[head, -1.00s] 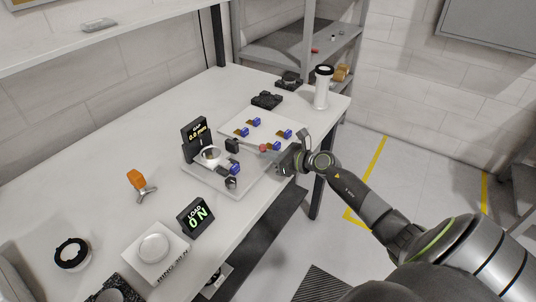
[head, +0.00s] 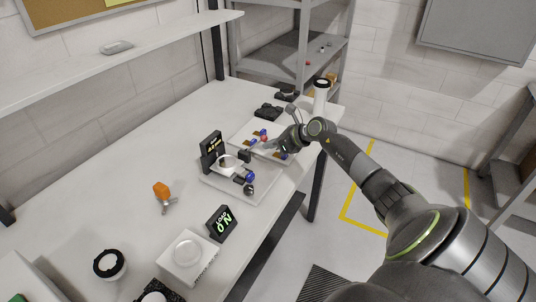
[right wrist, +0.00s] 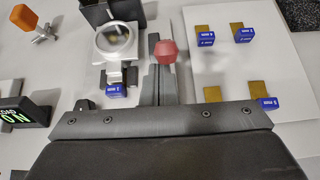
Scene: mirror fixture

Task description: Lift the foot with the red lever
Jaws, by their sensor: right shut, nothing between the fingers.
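The red lever knob (right wrist: 165,52) shows in the right wrist view, just beyond my right gripper (right wrist: 163,85), in line with its fingers. The fingers are shut with nothing between them; I cannot tell whether they touch the lever. In the head view my right gripper (head: 272,148) reaches in from the right, beside the mirror fixture (head: 228,163). The fixture's round mirror (right wrist: 115,40) lies left of the lever in the wrist view. The foot cannot be made out clearly. My left gripper is not in view.
A white tray (right wrist: 222,62) with several blue-tagged pieces lies right of the lever. A black gap display (head: 211,152) stands behind the fixture. A load display (head: 221,222) reads 0 N. A white cylinder (head: 321,97) stands at the far corner.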

